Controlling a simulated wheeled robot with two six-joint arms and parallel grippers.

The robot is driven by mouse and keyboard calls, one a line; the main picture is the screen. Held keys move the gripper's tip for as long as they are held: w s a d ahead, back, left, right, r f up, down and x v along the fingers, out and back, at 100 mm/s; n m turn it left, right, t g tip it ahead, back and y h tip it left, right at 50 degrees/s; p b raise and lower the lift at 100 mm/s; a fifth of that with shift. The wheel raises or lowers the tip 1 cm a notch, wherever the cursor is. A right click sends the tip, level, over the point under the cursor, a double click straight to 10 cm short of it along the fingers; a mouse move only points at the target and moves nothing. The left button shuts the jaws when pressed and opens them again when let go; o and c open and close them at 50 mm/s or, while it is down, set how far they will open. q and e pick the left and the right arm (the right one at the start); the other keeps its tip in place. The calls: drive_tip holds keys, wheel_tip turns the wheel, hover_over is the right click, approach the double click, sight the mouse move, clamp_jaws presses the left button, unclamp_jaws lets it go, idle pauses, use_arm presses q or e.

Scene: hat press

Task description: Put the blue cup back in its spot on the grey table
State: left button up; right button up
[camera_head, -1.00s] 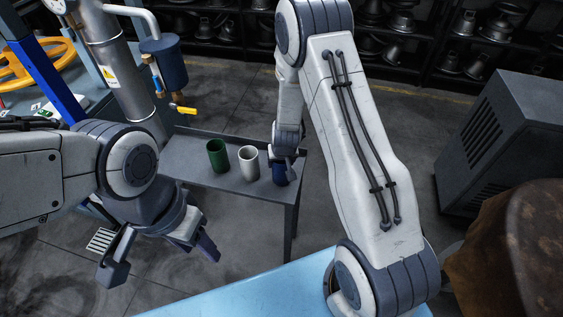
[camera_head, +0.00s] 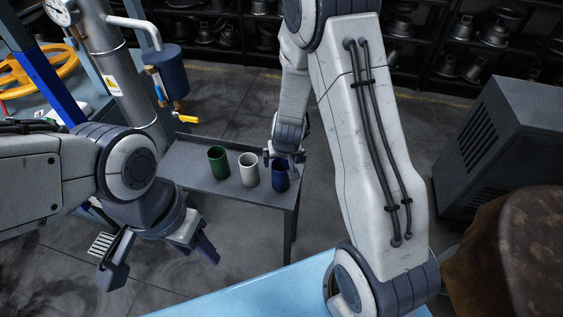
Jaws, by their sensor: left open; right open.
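The blue cup (camera_head: 280,176) stands upright on the grey table (camera_head: 232,195), near its right end and in a row with the white and green cups. My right gripper (camera_head: 279,160) is open just above and behind the blue cup; its fingers overlap the cup's rim in the picture, and I cannot tell whether they touch it. My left gripper (camera_head: 160,262) is open and empty, in front of the table's left part and away from the cups.
The white cup (camera_head: 248,170) and green cup (camera_head: 218,162) stand left of the blue one. A light blue surface (camera_head: 250,296) lies in front. A pipe column with a yellow-handled valve (camera_head: 187,119) rises at the left. A grey cabinet (camera_head: 500,140) stands at the right.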

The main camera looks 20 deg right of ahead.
drive_tip(key=s+a+r+n+g+y+p, duration=0.1)
drive_tip(key=s+a+r+n+g+y, duration=0.2)
drive_tip(key=s+a+r, duration=0.9)
drive_tip(key=s+a+r+n, duration=0.1)
drive_tip(key=s+r+n, duration=0.2)
drive_tip(key=s, duration=0.4)
drive_tip(key=s+a+r+n+g+h, duration=0.1)
drive_tip(key=s+a+r+n, duration=0.1)
drive_tip(key=s+r, duration=0.3)
drive_tip(key=s+n, duration=0.1)
drive_tip(key=s, duration=0.2)
drive_tip(key=shift+s+n, duration=0.15)
drive_tip(key=shift+n, duration=0.15)
drive_tip(key=shift+r, duration=0.2)
